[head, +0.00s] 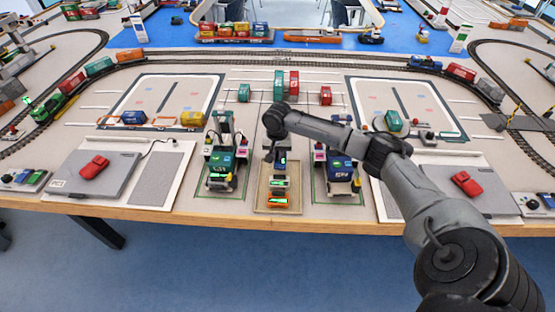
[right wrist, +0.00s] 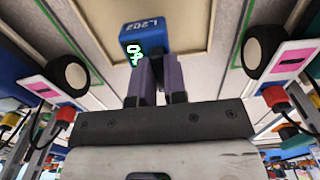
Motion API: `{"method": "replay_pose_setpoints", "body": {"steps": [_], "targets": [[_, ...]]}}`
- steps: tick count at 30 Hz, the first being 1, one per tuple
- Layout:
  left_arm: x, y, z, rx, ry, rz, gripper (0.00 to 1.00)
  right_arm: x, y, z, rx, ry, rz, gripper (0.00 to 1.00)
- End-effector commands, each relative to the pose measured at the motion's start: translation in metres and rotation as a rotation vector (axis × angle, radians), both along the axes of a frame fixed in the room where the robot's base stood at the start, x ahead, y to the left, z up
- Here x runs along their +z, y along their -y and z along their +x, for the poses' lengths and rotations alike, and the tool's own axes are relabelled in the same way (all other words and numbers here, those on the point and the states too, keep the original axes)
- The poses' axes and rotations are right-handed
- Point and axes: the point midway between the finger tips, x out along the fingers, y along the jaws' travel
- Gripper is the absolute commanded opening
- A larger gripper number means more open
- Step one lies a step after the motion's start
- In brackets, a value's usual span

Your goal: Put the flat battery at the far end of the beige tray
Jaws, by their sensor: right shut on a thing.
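My right gripper (head: 280,175) points down over the beige tray (head: 260,205) at the front middle of the table. It is shut on a small blue battery (right wrist: 144,38) marked L202 with a green sign on its face. The same battery shows small in the head view (head: 280,183). I cannot tell whether it touches the tray floor. The tray also shows behind the battery in the right wrist view (right wrist: 195,25). My left gripper is not in view.
A teal gantry crane (head: 221,165) stands close on the left of the tray, and a blue one (head: 341,172) close on the right. Upright containers (head: 280,86) stand behind.

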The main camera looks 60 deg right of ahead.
Motion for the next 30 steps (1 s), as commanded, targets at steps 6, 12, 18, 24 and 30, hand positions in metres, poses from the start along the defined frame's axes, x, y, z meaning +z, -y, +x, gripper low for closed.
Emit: {"method": "replay_pose_setpoints", "body": {"steps": [6, 12, 18, 24, 30], "targets": [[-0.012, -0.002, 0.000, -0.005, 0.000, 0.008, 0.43, -0.028, 0.000, -0.001, 0.000, -0.001, 0.000, 0.00], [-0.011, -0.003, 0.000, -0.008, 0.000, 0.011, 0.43, -0.027, 0.000, -0.001, 0.000, -0.001, 0.000, 0.00], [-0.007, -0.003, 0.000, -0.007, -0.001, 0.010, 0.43, -0.029, 0.000, -0.001, 0.000, -0.001, 0.000, 0.00], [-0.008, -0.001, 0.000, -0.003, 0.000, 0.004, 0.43, -0.030, 0.000, -0.001, 0.000, -0.001, 0.000, 0.31], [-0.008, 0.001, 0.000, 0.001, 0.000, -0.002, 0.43, -0.030, 0.000, -0.001, 0.000, -0.001, 0.000, 0.38]]}}
